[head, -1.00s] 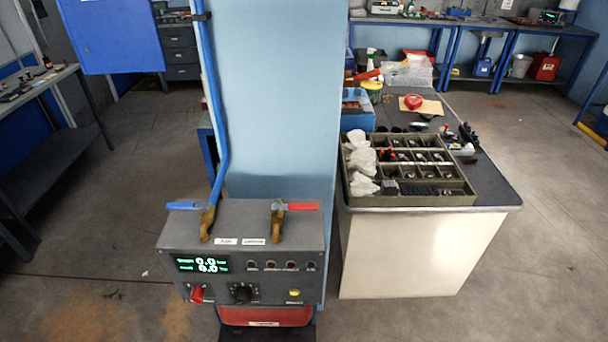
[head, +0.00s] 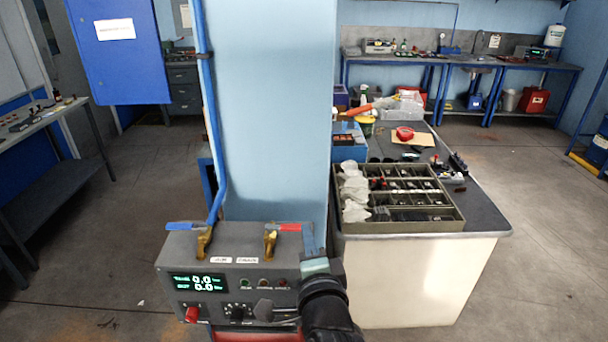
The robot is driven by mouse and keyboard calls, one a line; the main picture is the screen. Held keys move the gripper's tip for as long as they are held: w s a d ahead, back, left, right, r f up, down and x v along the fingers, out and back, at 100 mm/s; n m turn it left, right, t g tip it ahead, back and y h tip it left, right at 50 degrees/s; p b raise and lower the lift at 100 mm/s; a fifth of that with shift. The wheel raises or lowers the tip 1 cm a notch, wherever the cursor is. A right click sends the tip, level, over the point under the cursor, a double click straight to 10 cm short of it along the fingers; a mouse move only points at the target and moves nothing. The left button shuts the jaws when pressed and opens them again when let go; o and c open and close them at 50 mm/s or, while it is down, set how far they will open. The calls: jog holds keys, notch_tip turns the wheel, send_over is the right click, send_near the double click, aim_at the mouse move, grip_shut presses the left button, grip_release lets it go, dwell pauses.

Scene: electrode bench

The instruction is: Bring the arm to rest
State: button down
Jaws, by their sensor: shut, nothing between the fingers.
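My arm shows in the head view, coming in from the bottom edge in front of the right side of a grey control box (head: 215,249). Its dark wrist leads up to a pale hand, and my gripper (head: 309,238) is at the top of it. The gripper is shut and empty. It overlaps the end of the red-handled valve (head: 288,227) in the picture; I cannot tell if they touch. Part of the box's right front is hidden behind the arm.
The box has a lit display (head: 200,283) and a blue-handled valve (head: 186,226). A pale blue column (head: 265,110) rises behind it. To the right, a bench (head: 415,280) holds a compartment tray (head: 410,226). Open floor (head: 535,240) lies further right.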

jog(key=s+r+n+t, duration=0.3)
jog(key=r+n, duration=0.1)
jog(key=r, duration=0.9)
jog(key=s+r+n+t, duration=0.3)
jog(key=r+n, duration=0.2)
jog(key=r, duration=0.8)
jog(key=s+r+n+t+h, duration=0.2)
jog(key=s+r+n+t, duration=0.3)
jog(key=s+r, duration=0.9)
notch_tip(320, 180, up, 2)
jog(key=shift+a+r+n, duration=0.2)
jog(key=shift+a+n, duration=0.15)
jog(key=shift+n, duration=0.05)
